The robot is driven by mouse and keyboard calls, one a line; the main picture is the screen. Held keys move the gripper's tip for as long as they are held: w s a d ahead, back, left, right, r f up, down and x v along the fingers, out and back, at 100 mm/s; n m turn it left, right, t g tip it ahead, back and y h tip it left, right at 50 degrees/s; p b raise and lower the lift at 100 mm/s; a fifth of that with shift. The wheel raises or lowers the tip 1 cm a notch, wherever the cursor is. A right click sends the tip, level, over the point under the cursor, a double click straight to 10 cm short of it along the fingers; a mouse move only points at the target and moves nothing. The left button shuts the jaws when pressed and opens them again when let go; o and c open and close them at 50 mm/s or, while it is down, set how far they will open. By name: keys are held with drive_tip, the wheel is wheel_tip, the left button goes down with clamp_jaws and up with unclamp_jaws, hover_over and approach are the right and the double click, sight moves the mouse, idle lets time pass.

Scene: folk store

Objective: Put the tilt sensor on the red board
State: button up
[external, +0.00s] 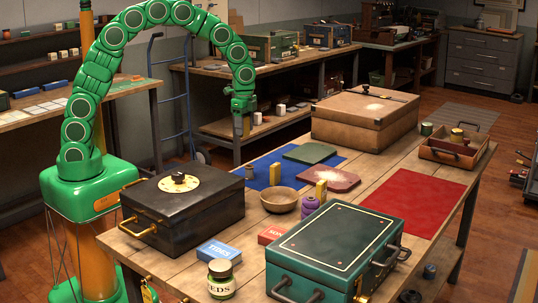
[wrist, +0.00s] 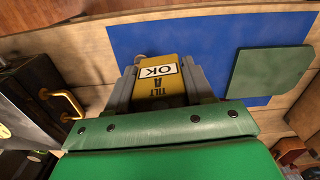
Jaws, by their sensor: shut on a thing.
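My gripper (external: 242,122) hangs beyond the table's far left edge in the external view, above the blue mat's side. In the wrist view its fingers (wrist: 165,85) are shut on the yellow tilt sensor (wrist: 167,74), whose label reads "TILT A OK". The sensor is too small to make out clearly in the external view. The red board (external: 335,179) is a dull red plate with cut corners, lying partly on the blue mat (external: 268,172), apart from my gripper. A green board (external: 309,153) lies behind it and also shows in the wrist view (wrist: 268,75).
A bowl (external: 279,199) and purple spool (external: 309,206) are nearby. A black case (external: 182,205), green case (external: 338,250) and brown case (external: 365,120) surround them. A large red mat (external: 415,201) lies clear at right.

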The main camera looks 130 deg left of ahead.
drive_tip(key=w+d+r+m, duration=0.1)
drive_tip(key=w, duration=1.6)
approach(319, 177)
drive_tip(key=shift+s+d+f, duration=0.4)
drive_tip(key=shift+s+d, duration=0.05)
drive_tip(key=shift+s, duration=0.25)
drive_tip(key=shift+w+a+f, duration=0.25)
drive_tip(key=shift+w+a, duration=0.05)
drive_tip(key=shift+w+a+f, duration=0.1)
drive_tip(key=shift+f, duration=0.2)
drive_tip(key=shift+w+a+f, duration=0.1)
drive_tip(key=shift+w+f, duration=0.1)
drive_tip(key=shift+f, duration=0.15)
drive_tip(key=shift+f, duration=1.4)
drive_tip(key=shift+f, duration=0.15)
